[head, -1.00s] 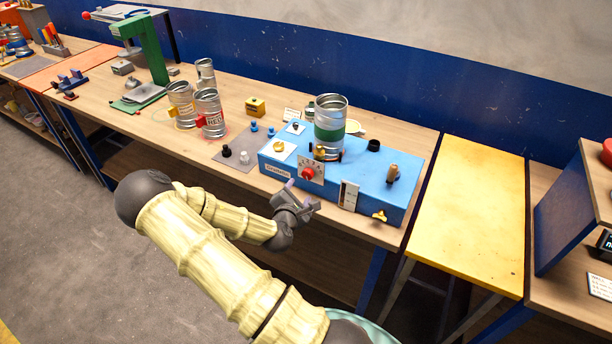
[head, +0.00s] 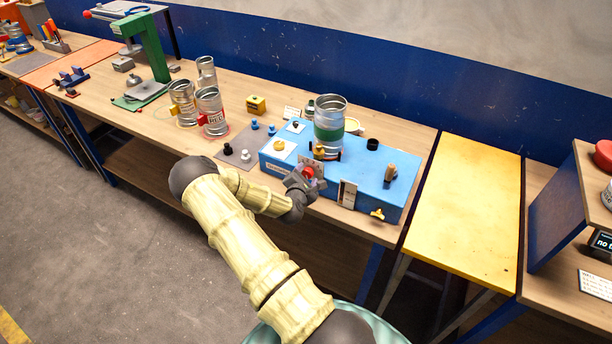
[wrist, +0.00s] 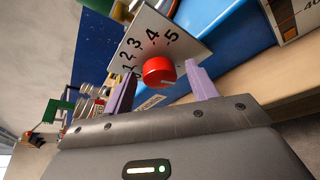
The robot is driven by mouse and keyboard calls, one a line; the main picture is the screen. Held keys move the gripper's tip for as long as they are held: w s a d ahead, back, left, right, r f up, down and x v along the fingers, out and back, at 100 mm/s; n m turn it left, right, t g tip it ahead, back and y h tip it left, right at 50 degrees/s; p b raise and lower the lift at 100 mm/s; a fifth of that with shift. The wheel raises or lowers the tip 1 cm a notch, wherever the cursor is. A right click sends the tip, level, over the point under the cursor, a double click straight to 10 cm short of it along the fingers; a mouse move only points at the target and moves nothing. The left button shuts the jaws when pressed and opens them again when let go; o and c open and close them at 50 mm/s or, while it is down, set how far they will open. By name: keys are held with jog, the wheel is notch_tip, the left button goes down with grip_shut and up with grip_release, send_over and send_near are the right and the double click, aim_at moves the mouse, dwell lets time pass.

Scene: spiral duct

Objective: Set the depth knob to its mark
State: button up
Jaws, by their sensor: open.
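The depth knob (wrist: 158,72) is red and round, on a white dial plate (wrist: 160,40) numbered up to 5 on the front of the blue machine box (head: 290,160). In the head view the knob (head: 309,172) shows at my gripper's tips. My gripper (wrist: 163,88) is open in the wrist view, with one purple finger to the left of the knob and one to the right. The knob lies between or just beyond the fingertips, with no clear contact. A pale line shows on the knob's lower edge. Which mark is the target I cannot tell.
A metal duct with a green band (head: 330,125) stands on the box. To the right are a wooden-handled lever (head: 390,173) and a yellow wing knob (head: 377,214). Several metal cans stand left on the bench. A yellow table (head: 465,215) adjoins at right.

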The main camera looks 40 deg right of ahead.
jog(key=shift+c, duration=0.4)
jog(key=c, duration=0.9)
